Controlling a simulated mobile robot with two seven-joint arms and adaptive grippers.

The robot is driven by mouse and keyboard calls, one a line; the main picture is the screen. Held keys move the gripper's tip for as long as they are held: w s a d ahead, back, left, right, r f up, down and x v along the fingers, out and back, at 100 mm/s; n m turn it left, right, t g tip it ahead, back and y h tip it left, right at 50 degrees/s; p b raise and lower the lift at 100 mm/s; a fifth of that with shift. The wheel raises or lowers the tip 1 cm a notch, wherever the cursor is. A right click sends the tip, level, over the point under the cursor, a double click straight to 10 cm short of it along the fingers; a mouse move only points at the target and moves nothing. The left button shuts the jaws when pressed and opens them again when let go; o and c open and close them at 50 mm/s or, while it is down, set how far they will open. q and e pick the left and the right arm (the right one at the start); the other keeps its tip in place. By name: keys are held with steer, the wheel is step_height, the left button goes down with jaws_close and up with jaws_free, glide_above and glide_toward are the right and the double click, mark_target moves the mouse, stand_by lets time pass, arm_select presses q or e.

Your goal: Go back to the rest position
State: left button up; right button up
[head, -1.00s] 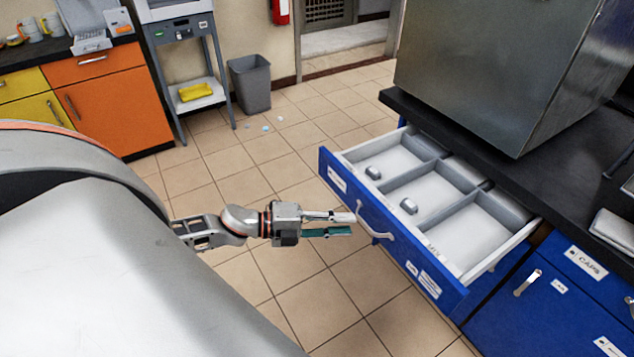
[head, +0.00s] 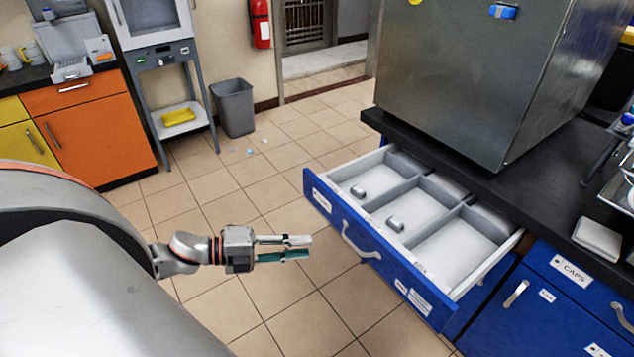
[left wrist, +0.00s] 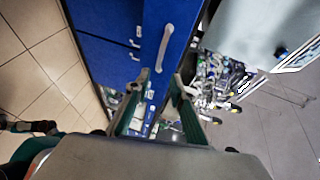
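My left gripper (head: 309,247) is in the head view, left of the open blue drawer (head: 375,258) and apart from its handle (head: 358,243). Its two fingers are spread with a gap between them and hold nothing. The left wrist view also shows the left gripper (left wrist: 160,80), with its fingers apart and blue cabinet fronts beyond them.
The drawer stands pulled out, with small grey pieces (head: 395,223) in its compartments. A large metal box (head: 460,80) stands on the black counter (head: 545,205). A grey bin (head: 234,108) stands at the back. The tiled floor around the gripper is clear.

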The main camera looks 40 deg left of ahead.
arm_select(q)
steer(key=s+d+f+n+y, duration=0.4)
steer(key=f+n, duration=0.4)
steer(key=n, duration=0.2)
steer(key=s+d+f+n+g+y+p, duration=0.1)
steer(key=s+d+f+n+y, duration=0.3)
steer(key=n, duration=0.7)
steer(key=s+d+f, duration=0.2)
steer(key=d+f, duration=0.2)
steer(key=d, duration=0.1)
steer(key=shift+d+n, duration=0.25)
steer(key=shift+n, duration=0.05)
